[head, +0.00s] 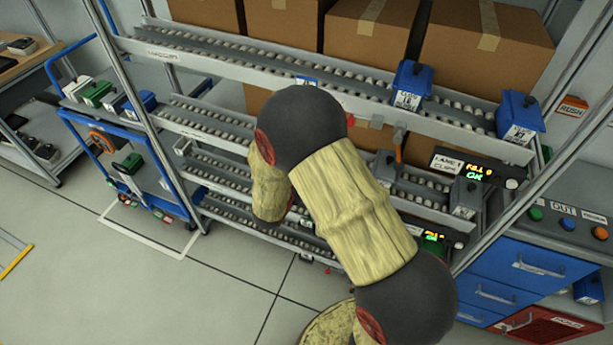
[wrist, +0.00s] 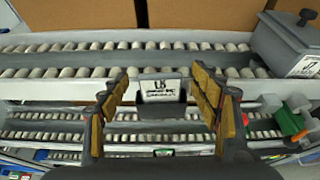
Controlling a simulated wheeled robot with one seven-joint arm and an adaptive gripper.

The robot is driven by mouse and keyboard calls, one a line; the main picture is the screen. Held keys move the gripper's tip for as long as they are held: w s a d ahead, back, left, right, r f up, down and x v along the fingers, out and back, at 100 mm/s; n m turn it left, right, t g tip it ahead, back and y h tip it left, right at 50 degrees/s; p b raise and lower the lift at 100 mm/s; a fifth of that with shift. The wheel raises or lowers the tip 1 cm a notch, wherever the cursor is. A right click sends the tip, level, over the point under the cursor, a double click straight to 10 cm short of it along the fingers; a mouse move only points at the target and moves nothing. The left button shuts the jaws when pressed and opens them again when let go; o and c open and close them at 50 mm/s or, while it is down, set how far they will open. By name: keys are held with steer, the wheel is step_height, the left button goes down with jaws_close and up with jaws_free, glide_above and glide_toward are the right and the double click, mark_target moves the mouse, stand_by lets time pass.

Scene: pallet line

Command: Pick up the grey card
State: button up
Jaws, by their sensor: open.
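A pale grey card (wrist: 160,87) with dark lettering shows in the middle of the wrist view. It stands at the front rail of a roller lane, with a dark piece below it. My gripper (wrist: 158,76) is open, with one yellow-padded finger to the left of the card and the other to the right. Gaps show between the card and both fingers, and nothing is held. In the head view my arm covers the gripper and I cannot make out the card.
A grey bin (wrist: 287,45) sits right of my gripper in the wrist view. A rack post (head: 140,105) stands left; floor is free at front left.

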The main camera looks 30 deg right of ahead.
steer(key=c, duration=0.4)
steer(key=c, duration=0.6)
steer(key=shift+r, duration=0.15)
steer(key=shift+c, duration=0.2)
